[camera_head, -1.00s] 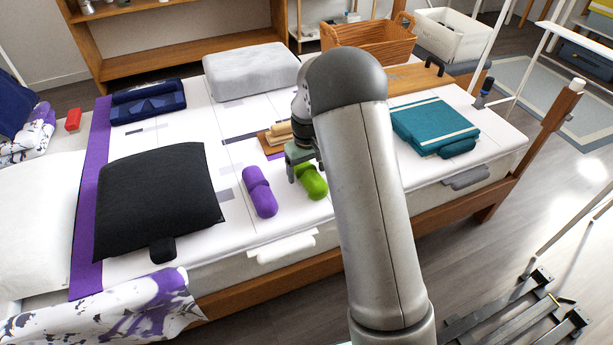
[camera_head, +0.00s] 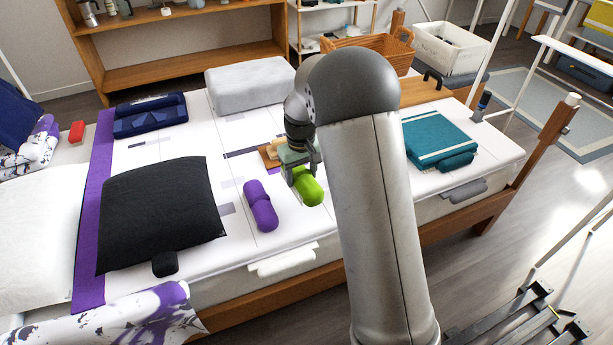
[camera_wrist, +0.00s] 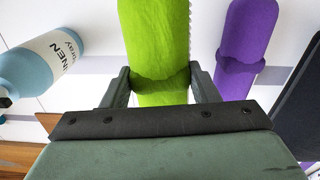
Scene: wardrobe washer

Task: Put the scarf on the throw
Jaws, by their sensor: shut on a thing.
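A green rolled cloth (camera_head: 309,189), which looks like the scarf, is near the front edge of the bed. My gripper (camera_head: 302,176) is shut on it, with one finger on each side in the wrist view, where the green roll (camera_wrist: 158,45) runs up between them. I cannot tell whether it is clear of the bed. A teal folded cloth (camera_head: 432,138) with pale stripes lies on the bed at the right, beyond my arm; it may be the throw. My arm hides part of the bed between them.
A purple roll (camera_head: 261,206) lies just left of the green one. A black cushion (camera_head: 162,213) is further left. A grey folded block (camera_head: 249,88), navy cloth (camera_head: 150,115) and wicker basket (camera_head: 366,55) are behind.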

